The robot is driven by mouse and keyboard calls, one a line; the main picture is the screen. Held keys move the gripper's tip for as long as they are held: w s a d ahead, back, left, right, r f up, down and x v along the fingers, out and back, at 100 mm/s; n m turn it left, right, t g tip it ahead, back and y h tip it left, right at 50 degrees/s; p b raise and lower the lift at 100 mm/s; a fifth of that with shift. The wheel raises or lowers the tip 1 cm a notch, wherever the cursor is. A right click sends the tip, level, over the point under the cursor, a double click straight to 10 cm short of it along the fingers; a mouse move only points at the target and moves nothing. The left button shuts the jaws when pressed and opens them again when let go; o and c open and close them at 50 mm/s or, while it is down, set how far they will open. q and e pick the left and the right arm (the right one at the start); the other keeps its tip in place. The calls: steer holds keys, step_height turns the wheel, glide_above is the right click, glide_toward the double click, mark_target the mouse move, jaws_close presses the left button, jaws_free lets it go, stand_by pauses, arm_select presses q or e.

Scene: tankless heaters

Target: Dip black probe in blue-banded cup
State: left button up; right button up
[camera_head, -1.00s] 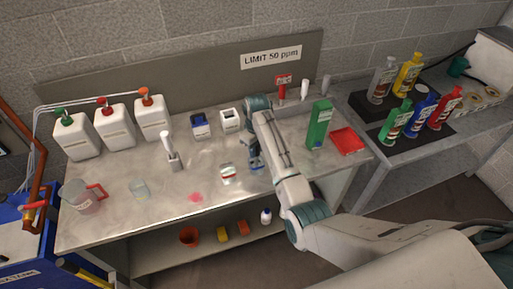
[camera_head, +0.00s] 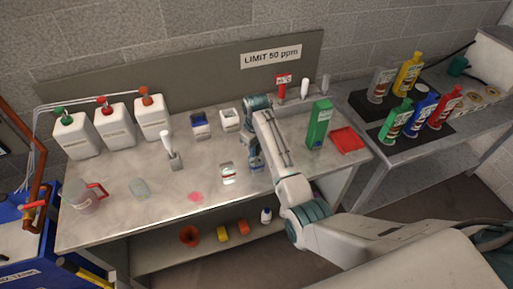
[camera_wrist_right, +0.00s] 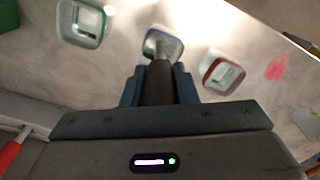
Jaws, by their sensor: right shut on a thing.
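My right gripper (camera_wrist_right: 158,92) is shut on the dark probe (camera_wrist_right: 156,82), with a finger on each side of it. The probe points at the middle cup (camera_wrist_right: 162,43), whose band looks blue, and overlaps its near side. I cannot tell whether the tip is inside the cup or just above it. In the head view the right gripper (camera_head: 254,155) is over that cup, which is mostly hidden behind it. A red-banded cup (camera_head: 228,173) stands just to the left; it also shows in the wrist view (camera_wrist_right: 221,72). My left gripper is not in view.
A green-banded cup (camera_wrist_right: 85,22) stands on the other side of the middle cup. A green box (camera_head: 319,125) and red tray (camera_head: 347,141) are at the right. The front middle is mostly clear.

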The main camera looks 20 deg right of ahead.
stand_by(0.4)
steer(key=shift+r+p, duration=0.4)
steer(key=shift+r, duration=4.65)
